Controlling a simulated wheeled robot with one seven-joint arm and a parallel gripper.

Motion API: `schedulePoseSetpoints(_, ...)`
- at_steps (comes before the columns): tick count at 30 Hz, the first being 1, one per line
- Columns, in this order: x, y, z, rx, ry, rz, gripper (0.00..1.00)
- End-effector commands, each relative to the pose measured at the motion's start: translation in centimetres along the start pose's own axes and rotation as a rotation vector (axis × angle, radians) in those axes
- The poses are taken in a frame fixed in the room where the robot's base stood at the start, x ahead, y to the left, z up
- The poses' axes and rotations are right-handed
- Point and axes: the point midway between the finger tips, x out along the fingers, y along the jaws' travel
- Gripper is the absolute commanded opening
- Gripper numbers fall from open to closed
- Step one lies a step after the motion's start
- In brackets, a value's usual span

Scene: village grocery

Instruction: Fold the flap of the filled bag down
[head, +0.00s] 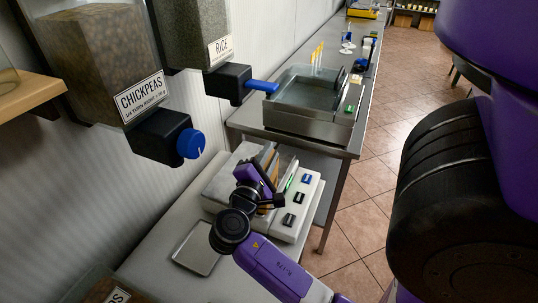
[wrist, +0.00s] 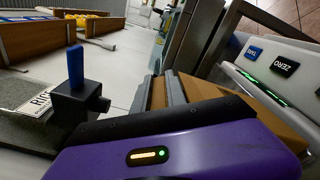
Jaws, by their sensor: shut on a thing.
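The brown paper bag (head: 267,161) stands on the scale at the counter, mostly hidden behind my gripper in the head view. In the wrist view, brown paper of the bag (wrist: 213,90) shows beside and beyond the fingers. My gripper (head: 272,194) is at the bag's top, and its fingers (wrist: 172,88) are shut on the bag's paper. Whether the flap is upright or bent, and what is inside the bag, I cannot tell.
A metal tray (head: 196,248) lies on the counter in front. The chickpeas dispenser (head: 105,60) and rice dispenser (head: 203,40) hang above. A steel basin (head: 310,118) stands behind on a metal table.

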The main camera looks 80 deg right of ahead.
Motion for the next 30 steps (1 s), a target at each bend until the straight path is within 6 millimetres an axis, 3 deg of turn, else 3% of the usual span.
schedulePoseSetpoints(3,0.0,0.0,0.0,0.0,0.0,0.0,0.0)
schedulePoseSetpoints(4,0.0,0.0,0.0,0.0,0.0,0.0,0.18)
schedulePoseSetpoints(7,0.0,0.0,0.0,-0.001,0.0,0.0,0.37)
schedulePoseSetpoints(19,-0.5,0.0,-0.1,-0.002,0.002,0.001,0.37)
schedulePoseSetpoints(30,-6.0,-0.1,-0.2,0.0,0.003,0.001,0.37)
